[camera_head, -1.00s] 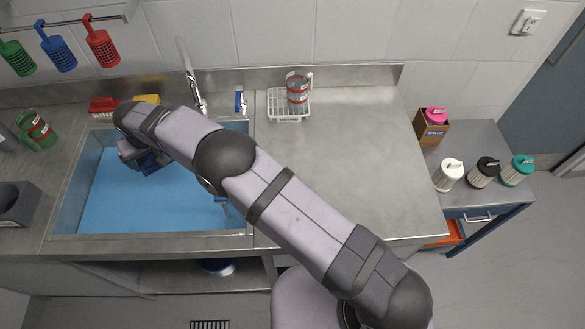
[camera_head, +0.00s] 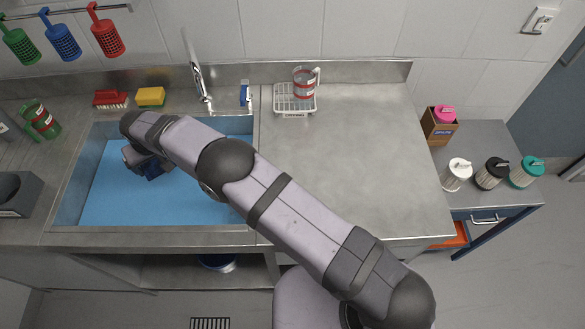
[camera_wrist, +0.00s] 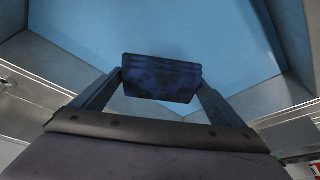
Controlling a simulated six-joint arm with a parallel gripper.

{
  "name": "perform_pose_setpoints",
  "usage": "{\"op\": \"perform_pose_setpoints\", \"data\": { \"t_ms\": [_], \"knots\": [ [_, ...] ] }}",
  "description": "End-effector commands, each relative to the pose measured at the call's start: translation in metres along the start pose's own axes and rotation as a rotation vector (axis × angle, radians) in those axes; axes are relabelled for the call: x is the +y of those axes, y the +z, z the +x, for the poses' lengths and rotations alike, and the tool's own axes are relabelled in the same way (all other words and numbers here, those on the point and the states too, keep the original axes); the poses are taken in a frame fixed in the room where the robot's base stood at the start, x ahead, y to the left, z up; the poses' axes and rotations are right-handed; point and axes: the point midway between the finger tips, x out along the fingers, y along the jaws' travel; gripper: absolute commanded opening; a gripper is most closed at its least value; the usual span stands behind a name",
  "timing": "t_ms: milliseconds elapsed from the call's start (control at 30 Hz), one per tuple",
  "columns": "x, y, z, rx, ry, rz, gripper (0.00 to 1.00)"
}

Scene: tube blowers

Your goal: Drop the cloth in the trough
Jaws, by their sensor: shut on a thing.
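The trough (camera_head: 120,200) is a steel basin with a blue interior, set in the counter at the left in the head view. It also fills the upper part of the wrist view (camera_wrist: 225,40). My gripper (camera_wrist: 162,80) is shut on a dark blue folded cloth (camera_wrist: 160,78), held between the two fingertips. In the head view the cloth (camera_head: 152,170) shows as a small dark blue patch under my wrist, over the left part of the trough. My arm hides part of the trough and most of the gripper there. How high the cloth hangs above the bottom is hard to tell.
A faucet (camera_head: 200,85), a yellow sponge (camera_head: 151,96) and a red brush (camera_head: 110,99) stand along the trough's back edge. A wire rack (camera_head: 294,99) holds a red-grey mug (camera_head: 305,84). The counter (camera_head: 350,150) on the right is clear. Several lidded containers stand on a side table.

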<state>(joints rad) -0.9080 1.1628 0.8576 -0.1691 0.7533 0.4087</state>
Motion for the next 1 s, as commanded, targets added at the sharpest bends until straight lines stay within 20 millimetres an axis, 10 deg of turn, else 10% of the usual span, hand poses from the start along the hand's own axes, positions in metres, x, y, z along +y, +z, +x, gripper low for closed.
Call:
{"op": "perform_pose_setpoints", "data": {
  "t_ms": [467, 500, 533, 1000],
  "knots": [
    [0.0, 0.0046, 0.0122, 0.002, 0.0, 0.0, 0.68],
    [0.0, 0.0046, 0.0122, 0.002, 0.0, 0.0, 0.95],
    [0.0, 0.0046, 0.0122, 0.002, 0.0, 0.0, 1.0],
    [-0.0004, 0.0042, 0.0029, 0.003, -0.001, 0.0, 1.0]
  ]
}}
